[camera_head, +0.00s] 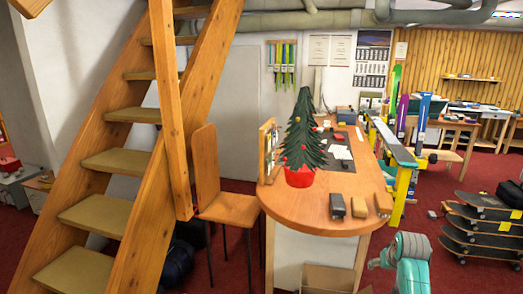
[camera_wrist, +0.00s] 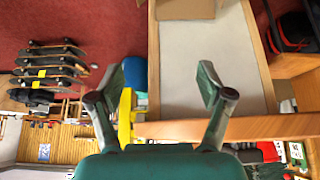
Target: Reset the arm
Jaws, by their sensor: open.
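My gripper (camera_wrist: 161,80) shows in the wrist view with its two dark green fingers spread wide apart. It is open and nothing is between the fingers. The wrist view is upside down, with the bench's pale side panel (camera_wrist: 205,65) behind the fingers. In the head view, a teal part of my arm (camera_head: 411,262) shows at the bottom right, in front of the bench (camera_head: 270,205). My gripper's fingers cannot be made out in the head view.
The bench bears a small tree in a red pot (camera_head: 299,177) and several small blocks near its rounded front edge. A wooden chair (camera_head: 229,208) and stairs (camera_head: 100,215) stand left. Stacked skateboards (camera_head: 480,240) stand right. A cardboard box (camera_head: 329,279) lies under the bench.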

